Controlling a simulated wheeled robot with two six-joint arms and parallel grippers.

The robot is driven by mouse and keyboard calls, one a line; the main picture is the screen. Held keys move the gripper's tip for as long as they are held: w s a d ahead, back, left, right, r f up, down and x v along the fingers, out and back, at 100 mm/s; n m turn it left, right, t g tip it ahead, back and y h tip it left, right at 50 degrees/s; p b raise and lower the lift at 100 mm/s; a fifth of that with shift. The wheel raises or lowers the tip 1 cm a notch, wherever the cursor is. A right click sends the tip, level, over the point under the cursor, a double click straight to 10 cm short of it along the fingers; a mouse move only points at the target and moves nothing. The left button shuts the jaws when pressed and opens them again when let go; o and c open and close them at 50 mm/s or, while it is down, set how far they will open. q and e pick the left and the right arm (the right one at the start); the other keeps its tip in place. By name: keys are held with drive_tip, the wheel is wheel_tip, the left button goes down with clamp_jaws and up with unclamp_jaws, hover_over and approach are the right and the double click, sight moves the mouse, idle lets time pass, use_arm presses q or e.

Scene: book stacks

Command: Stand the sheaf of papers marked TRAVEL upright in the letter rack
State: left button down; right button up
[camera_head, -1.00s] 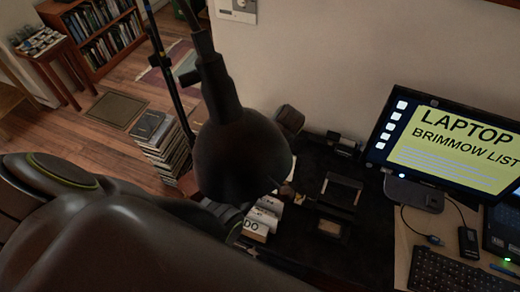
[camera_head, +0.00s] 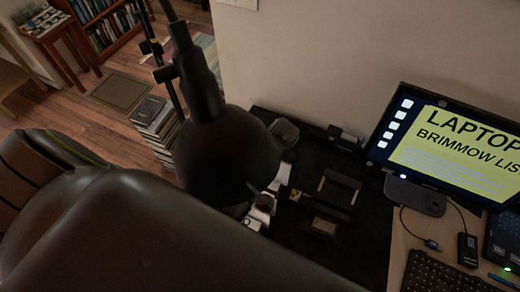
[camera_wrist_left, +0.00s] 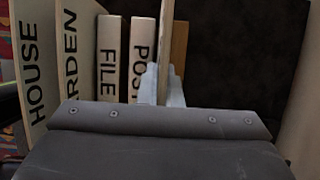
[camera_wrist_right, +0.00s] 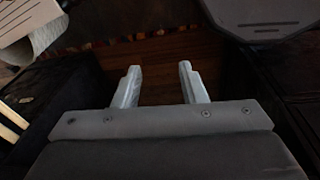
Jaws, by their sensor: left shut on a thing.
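In the left wrist view my left gripper (camera_wrist_left: 163,80) is shut on a thin pale upright sheaf (camera_wrist_left: 166,45), seen edge-on. No TRAVEL marking shows on it. Behind it stand pale spines marked HOUSE (camera_wrist_left: 32,75), one ending RDEN (camera_wrist_left: 74,60), FILE (camera_wrist_left: 108,60) and one starting POS (camera_wrist_left: 141,40), with a brown edge (camera_wrist_left: 180,45) to the right. I cannot make out the letter rack for sure. In the head view my left gripper is hidden behind the lamp and arm. My right gripper (camera_wrist_right: 160,70) is open and empty in the right wrist view.
A black lamp (camera_head: 230,150) blocks much of the head view. Dark trays (camera_head: 338,190) lie on the black desk top (camera_head: 370,240), left of a monitor (camera_head: 450,145). A book stack (camera_head: 155,122) stands on the floor.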

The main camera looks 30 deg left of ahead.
use_arm(q)
drive_tip(key=shift+s+f+b, duration=0.15)
drive_tip(key=shift+f+b, duration=0.5)
drive_tip(key=shift+f, duration=1.45)
drive_tip(key=c, duration=1.5)
unclamp_jaws()
